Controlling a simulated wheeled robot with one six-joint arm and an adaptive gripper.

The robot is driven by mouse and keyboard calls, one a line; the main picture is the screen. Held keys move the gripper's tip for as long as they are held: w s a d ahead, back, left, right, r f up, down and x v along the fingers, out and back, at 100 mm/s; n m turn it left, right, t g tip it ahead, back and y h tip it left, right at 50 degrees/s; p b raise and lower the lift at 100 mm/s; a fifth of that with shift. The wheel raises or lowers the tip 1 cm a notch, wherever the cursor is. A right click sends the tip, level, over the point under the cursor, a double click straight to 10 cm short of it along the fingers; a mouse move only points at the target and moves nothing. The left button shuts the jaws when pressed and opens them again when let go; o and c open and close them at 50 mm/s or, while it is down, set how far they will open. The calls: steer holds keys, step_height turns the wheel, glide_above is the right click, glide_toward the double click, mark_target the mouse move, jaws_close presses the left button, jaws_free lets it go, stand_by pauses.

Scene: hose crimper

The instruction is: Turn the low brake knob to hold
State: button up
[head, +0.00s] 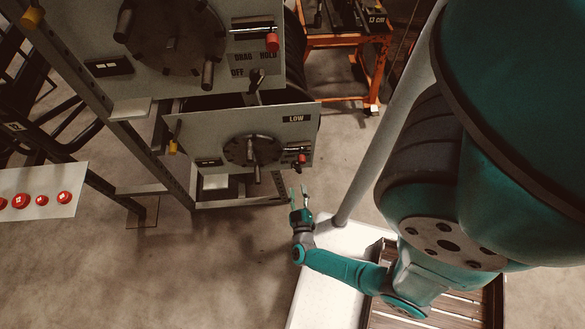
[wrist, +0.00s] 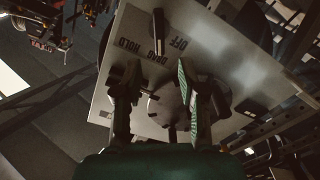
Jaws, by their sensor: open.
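The lower panel (head: 225,130) carries a LOW label, a round dark hub with handles (head: 252,150) and a small red-tipped lever (head: 302,158). I cannot clearly make out its brake knob in the head view. My gripper (head: 299,192) is below and right of this panel.
An upper panel (head: 100,75) has a larger hub, a red-tipped lever (head: 272,42) and a knob (head: 257,78) by its own labels. A plate with red buttons (head: 40,195) stands left. An orange cart (head: 345,40) is behind.

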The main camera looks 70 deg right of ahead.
mark_target(296, 171)
steer(key=shift+x, duration=5.05)
jaws_close()
